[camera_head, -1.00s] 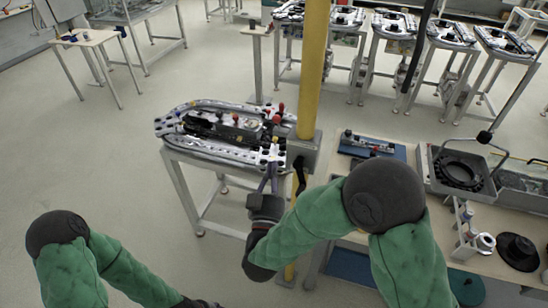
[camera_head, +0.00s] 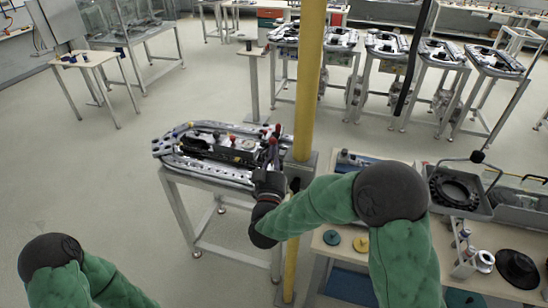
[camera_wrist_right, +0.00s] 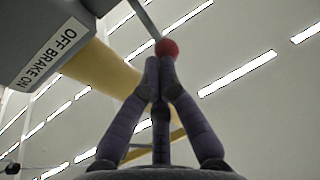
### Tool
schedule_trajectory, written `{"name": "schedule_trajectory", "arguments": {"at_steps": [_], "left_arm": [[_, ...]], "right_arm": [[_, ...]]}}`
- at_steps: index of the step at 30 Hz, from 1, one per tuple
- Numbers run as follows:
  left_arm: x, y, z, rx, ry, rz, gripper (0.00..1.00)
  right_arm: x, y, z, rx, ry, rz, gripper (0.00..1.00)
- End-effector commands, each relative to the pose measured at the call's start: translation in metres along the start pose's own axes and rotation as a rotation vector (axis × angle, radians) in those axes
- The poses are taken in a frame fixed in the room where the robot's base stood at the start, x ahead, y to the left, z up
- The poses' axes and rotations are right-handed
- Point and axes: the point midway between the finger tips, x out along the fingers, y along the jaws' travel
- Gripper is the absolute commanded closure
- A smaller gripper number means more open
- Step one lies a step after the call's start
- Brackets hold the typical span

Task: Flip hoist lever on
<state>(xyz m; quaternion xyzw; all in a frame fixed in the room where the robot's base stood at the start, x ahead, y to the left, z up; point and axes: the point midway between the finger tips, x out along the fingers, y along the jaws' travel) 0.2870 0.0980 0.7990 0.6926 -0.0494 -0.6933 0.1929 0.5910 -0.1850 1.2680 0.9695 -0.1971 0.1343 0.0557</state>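The hoist lever is a thin grey rod ending in a red ball knob (camera_wrist_right: 167,47) in the right wrist view. It hangs beside a grey box (camera_wrist_right: 45,45) labelled OFF BRAKE ON. My right gripper (camera_wrist_right: 160,64) has its fingertips drawn together just at the knob; they look shut, with the knob at or just beyond the tips. I cannot tell if they grip it. In the head view my right gripper (camera_head: 271,165) is beside the grey box (camera_head: 302,166) on the yellow post (camera_head: 308,80), and the lever is hard to make out. My left gripper is out of view.
A metal ring track (camera_head: 185,157) on a stand is just left of the post. A workbench (camera_head: 400,240) with a black ring part (camera_head: 457,187) is at right. More track stands line the back. Open floor (camera_head: 90,170) lies at left.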

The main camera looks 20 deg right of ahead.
Motion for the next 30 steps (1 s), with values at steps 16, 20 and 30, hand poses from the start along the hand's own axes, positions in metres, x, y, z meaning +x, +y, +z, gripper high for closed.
{"name": "schedule_trajectory", "arguments": {"at_steps": [16, 20, 30], "left_arm": [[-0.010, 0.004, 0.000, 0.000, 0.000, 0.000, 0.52], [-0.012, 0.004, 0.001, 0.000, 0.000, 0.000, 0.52], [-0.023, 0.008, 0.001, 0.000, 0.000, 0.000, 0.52]], "right_arm": [[0.003, 0.001, -0.004, 0.009, -0.045, 0.001, 1.00], [0.004, 0.001, -0.004, 0.012, -0.060, 0.000, 1.00], [0.008, 0.002, -0.008, 0.023, -0.111, 0.001, 1.00]]}}
